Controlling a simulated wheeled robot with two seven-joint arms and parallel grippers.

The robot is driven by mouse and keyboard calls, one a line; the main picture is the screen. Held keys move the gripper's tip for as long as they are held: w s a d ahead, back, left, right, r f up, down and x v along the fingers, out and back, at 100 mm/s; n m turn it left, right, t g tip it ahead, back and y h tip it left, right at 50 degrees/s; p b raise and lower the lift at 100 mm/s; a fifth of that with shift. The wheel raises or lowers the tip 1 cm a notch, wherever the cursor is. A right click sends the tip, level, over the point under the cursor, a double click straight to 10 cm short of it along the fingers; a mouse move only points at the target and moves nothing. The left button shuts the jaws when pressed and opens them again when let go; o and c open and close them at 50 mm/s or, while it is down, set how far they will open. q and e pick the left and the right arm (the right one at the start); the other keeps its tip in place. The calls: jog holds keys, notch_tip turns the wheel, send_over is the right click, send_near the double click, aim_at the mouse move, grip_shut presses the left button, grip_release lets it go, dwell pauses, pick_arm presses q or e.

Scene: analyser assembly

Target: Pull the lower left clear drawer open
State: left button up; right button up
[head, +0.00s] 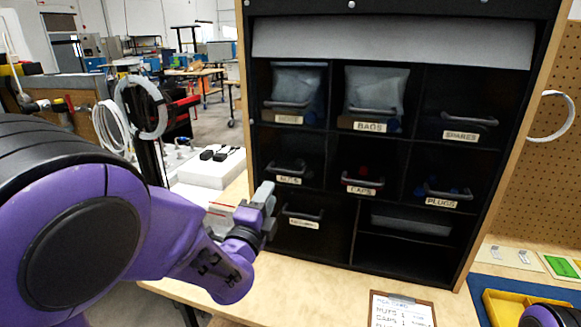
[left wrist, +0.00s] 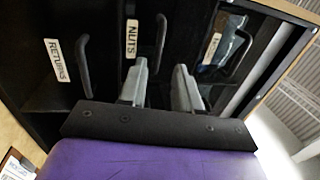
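The lower left drawer (head: 304,217) is in the bottom row of the black cabinet, with a grey bar handle and a white label. In the left wrist view its label reads RETURNS (left wrist: 57,60), and its handle (left wrist: 83,65) is left of my fingers. The drawer looks closed. My left gripper (head: 264,197) is in front of the cabinet's left edge. In the left wrist view its two grey fingers (left wrist: 161,82) are apart with nothing held. They point toward the NUTS drawer handle (left wrist: 161,38); I cannot tell the gap. My right gripper is not in view.
The NUTS drawer (head: 290,172) is directly above the lower left drawer. CAPS (head: 361,183) and PLUGS (head: 440,195) drawers are to its right. A clipboard (head: 402,310) lies on the wooden bench, and a yellow tray (head: 530,308) is at the right. Bench in front of the cabinet is mostly clear.

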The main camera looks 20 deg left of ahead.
aim_at(284, 172)
pick_arm(q)
jog(key=w+p, duration=0.1)
jog(key=w, duration=0.2)
jog(key=w+r+p, duration=0.1)
jog(key=w, duration=0.2)
jog(key=w+d+p, duration=0.1)
jog(key=w, duration=0.2)
jog(key=shift+w+d+r, duration=0.1)
jog(key=shift+w+r, duration=0.25)
jog(key=shift+w, duration=0.2)
